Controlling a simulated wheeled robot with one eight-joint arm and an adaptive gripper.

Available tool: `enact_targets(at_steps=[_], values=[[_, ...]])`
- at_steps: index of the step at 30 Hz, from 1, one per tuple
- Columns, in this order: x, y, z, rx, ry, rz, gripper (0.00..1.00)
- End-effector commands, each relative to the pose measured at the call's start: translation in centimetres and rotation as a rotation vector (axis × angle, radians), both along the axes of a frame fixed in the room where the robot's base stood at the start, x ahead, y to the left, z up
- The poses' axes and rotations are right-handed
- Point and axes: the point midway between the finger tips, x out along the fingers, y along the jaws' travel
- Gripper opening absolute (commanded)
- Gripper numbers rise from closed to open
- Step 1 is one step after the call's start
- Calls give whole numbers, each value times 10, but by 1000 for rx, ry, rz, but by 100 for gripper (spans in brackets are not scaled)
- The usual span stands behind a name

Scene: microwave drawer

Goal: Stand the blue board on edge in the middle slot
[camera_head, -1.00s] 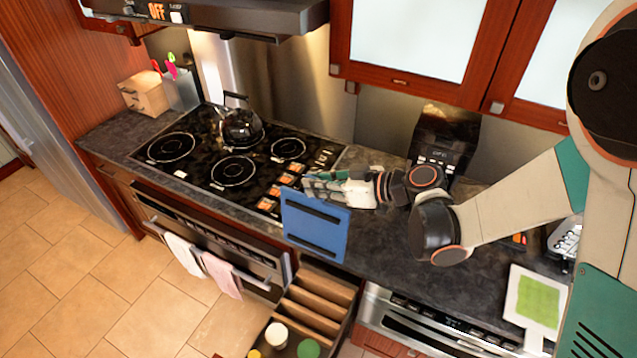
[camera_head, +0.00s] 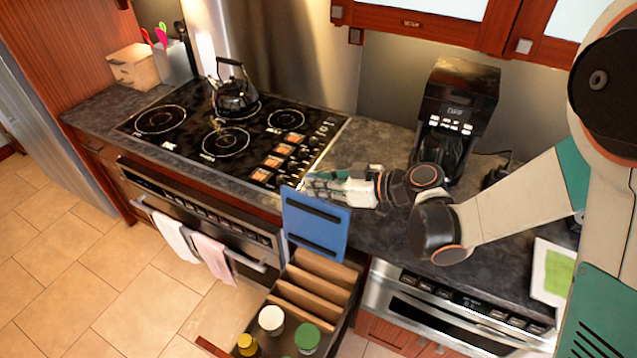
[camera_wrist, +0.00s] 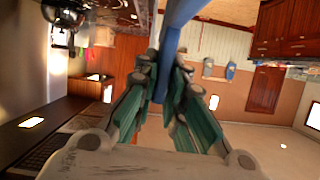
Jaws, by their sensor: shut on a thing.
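The blue board (camera_head: 316,226) hangs upright from my gripper (camera_head: 308,188), with its broad face toward the head camera. My gripper is shut on its upper edge. In the wrist view the board (camera_wrist: 163,75) shows as a blue strip between the two green-padded fingers of my gripper (camera_wrist: 165,78). The board is in front of the counter edge and above the open drawer (camera_head: 345,315). Wooden dividers (camera_head: 300,300) form slots in the drawer's back part. The board's lower edge appears near the rear divider in the picture; its exact height above the slots cannot be told.
Jars with a white lid (camera_head: 271,318), a green lid (camera_head: 307,336) and a yellow lid (camera_head: 246,342) stand in the drawer's front. A coffee maker (camera_head: 455,110), a stove (camera_head: 235,135) with a kettle (camera_head: 233,92), and a white-and-green board (camera_head: 555,270) are on the counter.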

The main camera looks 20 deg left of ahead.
Motion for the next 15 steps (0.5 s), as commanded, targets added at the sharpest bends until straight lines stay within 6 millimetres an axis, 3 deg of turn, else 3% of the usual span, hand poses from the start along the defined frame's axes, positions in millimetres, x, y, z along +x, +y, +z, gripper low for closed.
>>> enact_targets(at_steps=[1, 15], values=[[0, 0, -19, 1, 0, 0, 0], [0, 0, -112, 1, 0, 0, 0]])
